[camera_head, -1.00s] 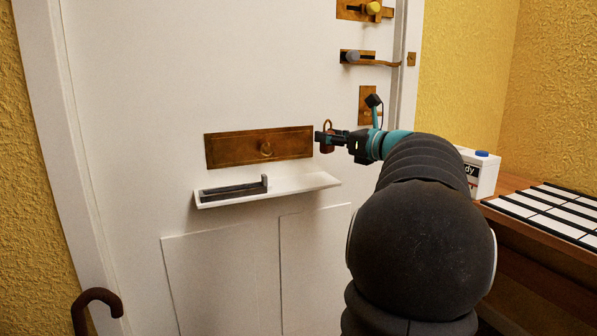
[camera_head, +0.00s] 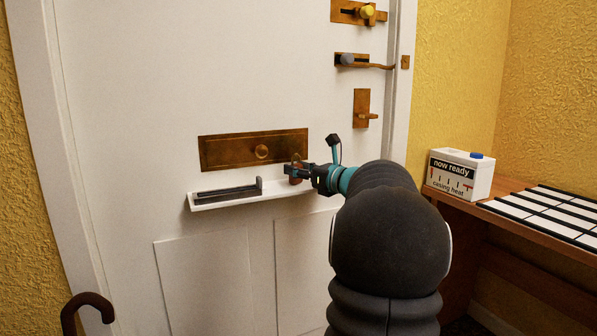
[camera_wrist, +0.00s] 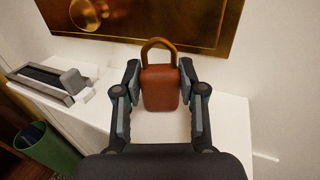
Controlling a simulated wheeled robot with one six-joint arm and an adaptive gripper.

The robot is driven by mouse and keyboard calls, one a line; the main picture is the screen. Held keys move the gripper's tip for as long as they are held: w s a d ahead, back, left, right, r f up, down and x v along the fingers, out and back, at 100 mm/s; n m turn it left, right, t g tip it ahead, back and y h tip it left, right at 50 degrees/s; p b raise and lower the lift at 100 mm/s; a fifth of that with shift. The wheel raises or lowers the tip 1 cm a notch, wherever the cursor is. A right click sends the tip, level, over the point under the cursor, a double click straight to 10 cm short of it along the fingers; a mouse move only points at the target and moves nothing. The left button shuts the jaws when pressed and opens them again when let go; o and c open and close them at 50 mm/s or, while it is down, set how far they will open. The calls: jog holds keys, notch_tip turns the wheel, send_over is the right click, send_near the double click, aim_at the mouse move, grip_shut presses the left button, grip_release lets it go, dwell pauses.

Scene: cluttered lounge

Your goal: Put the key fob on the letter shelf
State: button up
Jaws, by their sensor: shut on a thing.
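The key fob (camera_wrist: 160,88) is a reddish-brown block with a brass-coloured loop on top. My gripper (camera_wrist: 159,92) is shut on it from both sides, and the fob is upright. In the head view the fob (camera_head: 295,174) is small and partly covered by my gripper (camera_head: 298,172). The letter shelf (camera_head: 220,202) is a narrow white ledge on the white door, below the brass letter plate (camera_head: 228,152). The fob is over the right end of the shelf, which also shows in the wrist view (camera_wrist: 232,125). I cannot tell whether its base touches the shelf.
A dark grey holder (camera_head: 228,191) lies on the shelf's left and middle part. The brass plate's knob (camera_head: 262,151) sticks out above. A brass handle (camera_head: 366,115) is up to the right. A white box (camera_head: 460,174) stands on the wooden desk (camera_head: 455,208). A green bin (camera_wrist: 45,150) is below left.

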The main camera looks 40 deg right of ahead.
jog(key=o, duration=1)
jog(key=shift+s, duration=0.2)
jog(key=s, duration=0.3)
jog(key=s+d, duration=0.1)
jog(key=s, duration=0.3)
jog(key=s+d, duration=0.1)
jog(key=s, duration=0.3)
jog(key=shift+s, duration=0.25)
jog(key=shift+a, duration=0.1)
